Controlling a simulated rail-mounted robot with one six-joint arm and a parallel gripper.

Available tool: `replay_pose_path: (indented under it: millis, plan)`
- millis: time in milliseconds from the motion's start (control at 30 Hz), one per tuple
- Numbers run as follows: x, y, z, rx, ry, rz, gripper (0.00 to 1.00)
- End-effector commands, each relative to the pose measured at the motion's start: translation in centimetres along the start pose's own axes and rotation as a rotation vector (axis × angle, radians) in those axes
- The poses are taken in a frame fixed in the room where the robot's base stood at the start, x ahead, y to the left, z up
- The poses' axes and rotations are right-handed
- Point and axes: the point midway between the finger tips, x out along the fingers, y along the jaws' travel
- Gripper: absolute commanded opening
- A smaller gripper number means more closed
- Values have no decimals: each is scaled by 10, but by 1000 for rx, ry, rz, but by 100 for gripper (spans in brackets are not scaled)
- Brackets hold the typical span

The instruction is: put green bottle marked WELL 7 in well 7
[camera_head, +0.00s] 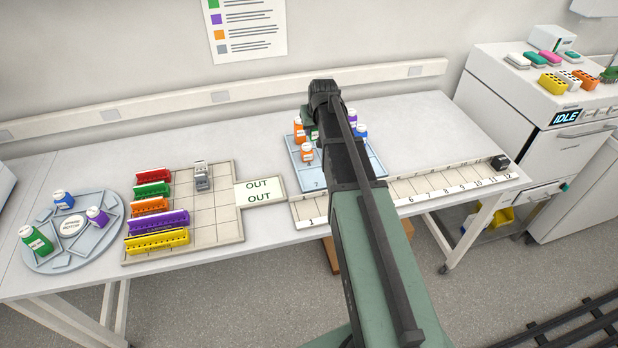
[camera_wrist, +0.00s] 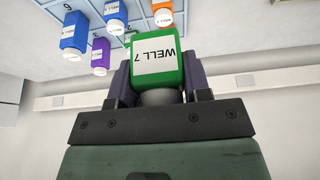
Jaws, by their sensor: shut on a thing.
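My gripper (camera_wrist: 158,88) is shut on a green bottle (camera_wrist: 158,42) with a white label reading WELL 7. In the wrist view the bottle sits between both fingers, and the wells tray is beyond it. In the head view, my arm hides most of the gripper; a bit of green (camera_head: 314,134) shows beside it, over the tray. The light blue wells tray (camera_head: 308,174) has a printed 7 at its front left, and no bottle shows at that mark. My arm covers the tray's middle.
Orange bottles (camera_head: 307,153), a purple bottle (camera_head: 352,117) and a blue bottle (camera_head: 361,131) stand in the tray. A numbered strip (camera_head: 440,185) lies in front. A round carousel (camera_head: 75,258) at left holds another green bottle (camera_head: 36,240). Coloured racks (camera_head: 157,222) stand on a grid board.

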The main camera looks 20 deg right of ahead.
Motion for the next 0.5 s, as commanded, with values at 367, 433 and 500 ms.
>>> replay_pose_path:
  millis: [367, 433, 500]
  plan:
    - [125, 0, 52, -1, 0, 0, 21]
    - [134, 0, 56, -1, 0, 0, 21]
    - [135, 0, 56, -1, 0, 0, 21]
